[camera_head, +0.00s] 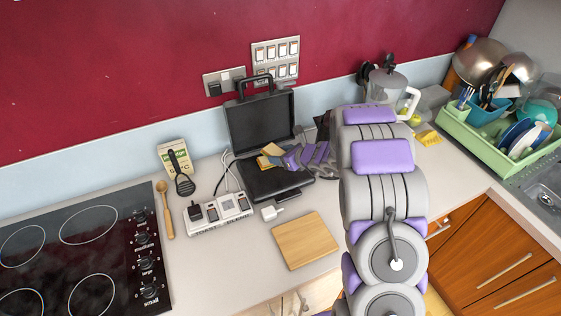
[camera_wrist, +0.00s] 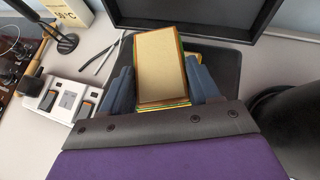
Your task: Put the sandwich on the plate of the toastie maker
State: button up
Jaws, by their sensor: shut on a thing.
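The black toastie maker stands open against the wall, with its lid (camera_head: 261,122) upright and its lower plate (camera_head: 270,182) flat on the counter. My gripper (camera_head: 279,156) reaches in from the right, between the lid and the plate. It is shut on the sandwich (camera_head: 268,157), a tan-topped stack with yellow and green layers at its edge. In the wrist view the sandwich (camera_wrist: 160,66) sits between my two fingers, over the dark lower plate (camera_wrist: 225,62). I cannot tell whether the sandwich touches the plate.
A wooden board (camera_head: 305,240) lies in front of the toastie maker. A white switch box (camera_head: 217,212) and a white plug (camera_head: 272,212) are nearby. The black hob (camera_head: 75,250) is at left. A blender (camera_head: 386,92) and a green dish rack (camera_head: 500,145) are at right.

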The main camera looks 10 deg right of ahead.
notch_tip(320, 180, down, 3)
jog(key=shift+d+f, duration=0.1)
jog(key=shift+f, duration=0.05)
jog(key=shift+w+a+f+b, duration=0.1)
jog(key=shift+a+f+b, duration=0.1)
jog(key=shift+b, duration=0.1)
jog(key=shift+a, duration=0.35)
jog(key=shift+d+f+b, duration=0.4)
jog(key=shift+d+b, duration=0.1)
jog(key=shift+b, duration=0.05)
jog(key=shift+f, duration=0.1)
jog(key=o, duration=1.2)
jog(key=shift+a, duration=0.35)
jog(key=shift+c, duration=0.2)
jog(key=shift+d, duration=0.2)
